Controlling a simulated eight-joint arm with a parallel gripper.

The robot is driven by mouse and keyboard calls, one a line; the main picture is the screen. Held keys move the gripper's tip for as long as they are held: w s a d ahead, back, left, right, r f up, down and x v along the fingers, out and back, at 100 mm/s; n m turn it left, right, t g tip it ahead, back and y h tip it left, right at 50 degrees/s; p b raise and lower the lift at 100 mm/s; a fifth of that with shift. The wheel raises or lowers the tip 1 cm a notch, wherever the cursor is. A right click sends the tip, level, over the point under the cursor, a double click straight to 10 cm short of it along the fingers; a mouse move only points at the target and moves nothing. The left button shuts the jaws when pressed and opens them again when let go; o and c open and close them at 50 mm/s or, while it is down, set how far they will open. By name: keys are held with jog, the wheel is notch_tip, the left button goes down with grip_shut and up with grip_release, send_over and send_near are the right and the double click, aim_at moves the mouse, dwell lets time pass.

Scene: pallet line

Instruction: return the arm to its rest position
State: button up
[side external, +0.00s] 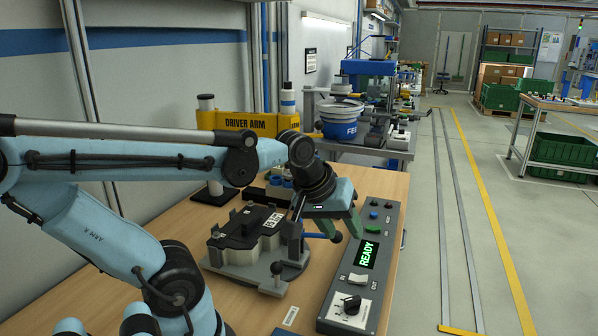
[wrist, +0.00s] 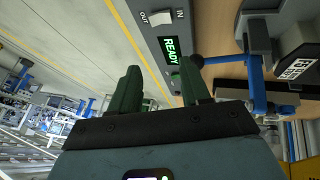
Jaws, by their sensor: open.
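My gripper (side external: 337,230) hangs at the end of my light-blue arm over the wooden bench, in the side external view. Its green fingers are spread apart with nothing between them. They are above the left edge of the grey control panel, close to its lit READY display (side external: 368,254). In the wrist view my gripper (wrist: 163,82) shows two dark green fingers apart, with the READY display (wrist: 170,48) beyond them. The gap between the fingertips and the panel is hard to judge.
A dark clamp fixture (side external: 245,262) with a blue lever (side external: 318,236) stands left of the panel. Behind are a yellow DRIVER ARM bracket (side external: 240,123) and a white-and-blue bucket (side external: 340,127). The floor aisle (side external: 430,230) right of the bench is clear.

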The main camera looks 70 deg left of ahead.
jog(key=d+m, duration=0.1)
jog(key=m, duration=0.2)
jog(key=d+f+m, duration=0.1)
jog(key=d+m, duration=0.1)
jog(key=d+m+t, duration=0.1)
jog(key=m, duration=0.2)
jog(key=shift+s+d+f+m+h, duration=0.3)
jog(key=shift+s+d+f+h, duration=0.05)
jog(key=shift+d+h, duration=0.05)
